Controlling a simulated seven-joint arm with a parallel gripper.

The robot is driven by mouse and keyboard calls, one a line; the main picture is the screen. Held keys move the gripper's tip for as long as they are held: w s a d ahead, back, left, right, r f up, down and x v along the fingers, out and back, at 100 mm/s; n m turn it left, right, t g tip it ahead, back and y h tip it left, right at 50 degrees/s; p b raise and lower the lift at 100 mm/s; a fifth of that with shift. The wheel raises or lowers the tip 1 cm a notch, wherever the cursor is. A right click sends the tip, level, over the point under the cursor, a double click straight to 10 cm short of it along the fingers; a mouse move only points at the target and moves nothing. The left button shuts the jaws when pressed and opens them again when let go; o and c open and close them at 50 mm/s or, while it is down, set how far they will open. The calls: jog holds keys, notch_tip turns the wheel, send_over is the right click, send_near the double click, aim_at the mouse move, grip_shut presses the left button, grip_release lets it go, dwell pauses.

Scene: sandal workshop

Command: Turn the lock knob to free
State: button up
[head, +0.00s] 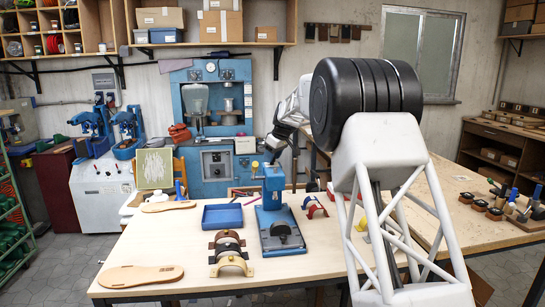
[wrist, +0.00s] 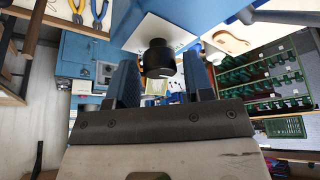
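In the wrist view a black round knob (wrist: 158,57) sticks out from a white plate (wrist: 150,32) with dark print on a blue face. My gripper (wrist: 159,66) is open, its two blue fingers on either side of the knob with gaps showing. In the head view my gripper (head: 273,152) is at the top of the press. The knob cannot be made out there, and its setting cannot be read.
A blue tray (head: 222,216) is left of the press. A tan sole (head: 140,276) lies at the front left. A small yellow part (head: 255,167) is beside the press top.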

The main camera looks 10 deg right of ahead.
jog(key=shift+o, duration=0.8)
jog(key=v, duration=0.7)
jog(key=shift+s+r, duration=0.15)
jog(key=shift+r, duration=0.2)
jog(key=shift+d, duration=0.1)
